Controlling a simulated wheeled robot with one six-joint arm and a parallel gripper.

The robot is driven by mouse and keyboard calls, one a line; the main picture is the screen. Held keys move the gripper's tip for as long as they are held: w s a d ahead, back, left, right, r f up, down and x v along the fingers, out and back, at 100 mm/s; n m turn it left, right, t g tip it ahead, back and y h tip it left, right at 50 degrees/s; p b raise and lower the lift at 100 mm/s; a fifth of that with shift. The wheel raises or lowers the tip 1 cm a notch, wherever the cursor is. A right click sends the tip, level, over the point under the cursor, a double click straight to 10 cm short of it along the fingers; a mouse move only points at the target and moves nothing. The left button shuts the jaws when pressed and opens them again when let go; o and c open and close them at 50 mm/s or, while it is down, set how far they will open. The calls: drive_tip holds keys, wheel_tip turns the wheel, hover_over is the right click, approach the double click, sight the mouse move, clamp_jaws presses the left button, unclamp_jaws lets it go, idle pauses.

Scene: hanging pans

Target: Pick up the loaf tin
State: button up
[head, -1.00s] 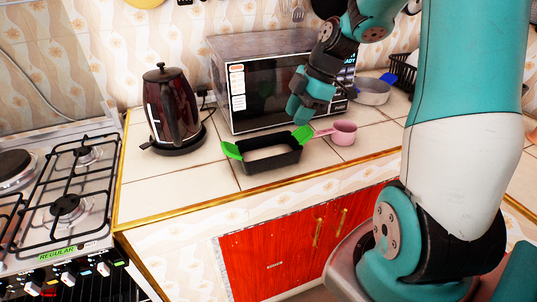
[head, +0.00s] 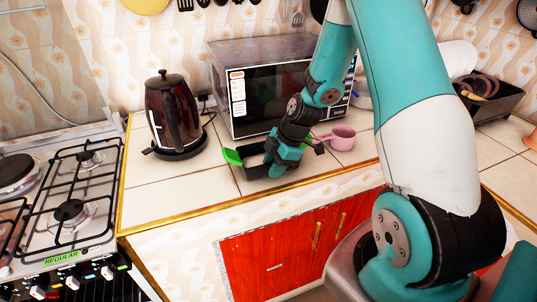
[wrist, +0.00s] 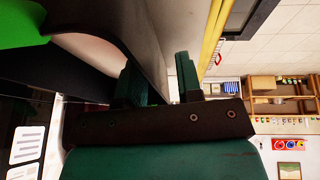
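The loaf tin (head: 253,173) is a black rectangular tin with green ends, upright on the tiled counter in front of the microwave. My gripper (head: 276,170) is down at its front long side and hides its middle and right part. In the wrist view my gripper (wrist: 156,68) has its two green fingers apart. A grey wall of the tin (wrist: 140,22) runs up between them, one finger on each side. A gap seems to show beside the wall, and I see no firm grip. A green end (wrist: 22,22) shows at the upper left.
A pink pan (head: 342,138) stands just right of the tin. The microwave (head: 270,92) is close behind, and a dark kettle (head: 173,115) stands to the left. The counter (head: 180,190) between tin and stove (head: 65,205) is clear.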

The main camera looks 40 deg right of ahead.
drive_tip(key=shift+f, duration=0.15)
drive_tip(key=shift+c, duration=0.2)
clamp_jaws()
wheel_tip(320, 180, up, 20)
drive_tip(key=shift+b, duration=0.45)
idle(0.9)
